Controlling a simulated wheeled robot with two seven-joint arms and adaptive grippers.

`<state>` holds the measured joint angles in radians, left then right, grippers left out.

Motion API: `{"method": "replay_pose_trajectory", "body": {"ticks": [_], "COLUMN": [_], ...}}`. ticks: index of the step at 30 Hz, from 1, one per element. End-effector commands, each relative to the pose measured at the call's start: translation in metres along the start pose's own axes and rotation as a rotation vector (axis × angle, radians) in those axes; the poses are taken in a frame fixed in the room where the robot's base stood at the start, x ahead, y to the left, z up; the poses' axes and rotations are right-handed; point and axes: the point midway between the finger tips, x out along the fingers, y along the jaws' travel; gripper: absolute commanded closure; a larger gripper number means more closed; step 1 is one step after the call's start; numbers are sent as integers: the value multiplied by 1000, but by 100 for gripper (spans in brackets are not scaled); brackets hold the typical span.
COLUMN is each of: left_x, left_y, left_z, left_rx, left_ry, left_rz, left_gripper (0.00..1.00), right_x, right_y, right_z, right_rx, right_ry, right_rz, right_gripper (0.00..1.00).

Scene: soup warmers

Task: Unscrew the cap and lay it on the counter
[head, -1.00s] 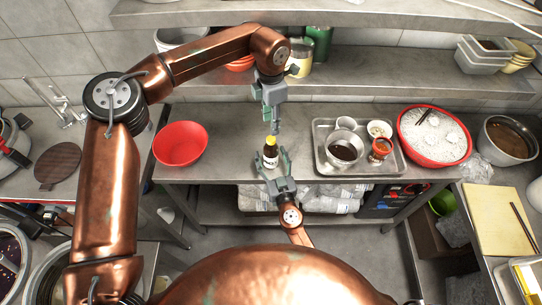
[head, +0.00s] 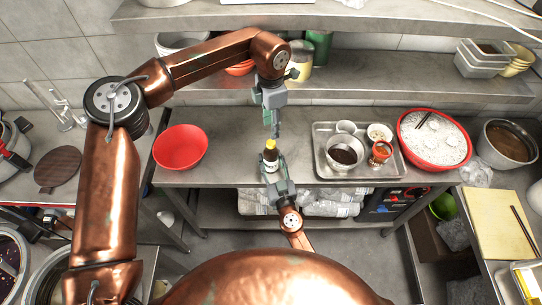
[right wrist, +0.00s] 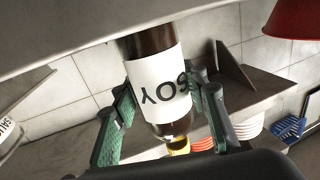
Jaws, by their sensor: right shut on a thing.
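A dark soy bottle (head: 271,158) with a white label and a yellow cap (head: 270,143) is near the counter's front edge (head: 215,180). In the right wrist view the bottle (right wrist: 158,85) shows its "SOY" label and the yellow cap (right wrist: 178,146), which is on its neck. My right gripper (head: 277,168) is shut on the bottle's body, with a finger on each side. My left gripper (head: 276,132) points down just above and behind the cap, apart from it as far as I can see. Its fingers overlap in this view, so their gap is hidden.
A red bowl (head: 180,148) is left on the counter. A metal tray (head: 325,170) with pots and small cups stands right of the bottle, beside a large red bowl of white food (head: 435,140). Counter between the left bowl and bottle is clear. A shelf (head: 340,72) runs behind my left gripper.

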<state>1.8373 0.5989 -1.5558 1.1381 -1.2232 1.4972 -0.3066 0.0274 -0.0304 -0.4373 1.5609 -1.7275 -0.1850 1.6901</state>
Motion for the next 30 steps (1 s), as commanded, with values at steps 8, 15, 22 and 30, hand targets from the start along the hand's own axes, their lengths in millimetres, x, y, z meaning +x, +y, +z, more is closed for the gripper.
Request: {"method": "replay_pose_trajectory", "body": {"ticks": [8,15,22,30], "left_x": [0,1,0,0], "left_y": [0,0,-1,0], "left_z": [0,0,0,0], "left_rx": [284,781,1262,1823], "left_ry": [-1,0,-1,-1], "left_rz": [-1,-1,-1,-1], "left_gripper": [62,62,62,62], "right_x": [0,0,0,0], "right_y": [0,0,0,0], "right_z": [0,0,0,0], "right_rx": [0,0,0,0], "right_ry": [-1,-1,-1,-1], "right_rz": [0,0,0,0], "right_gripper": [100,100,100,100]}}
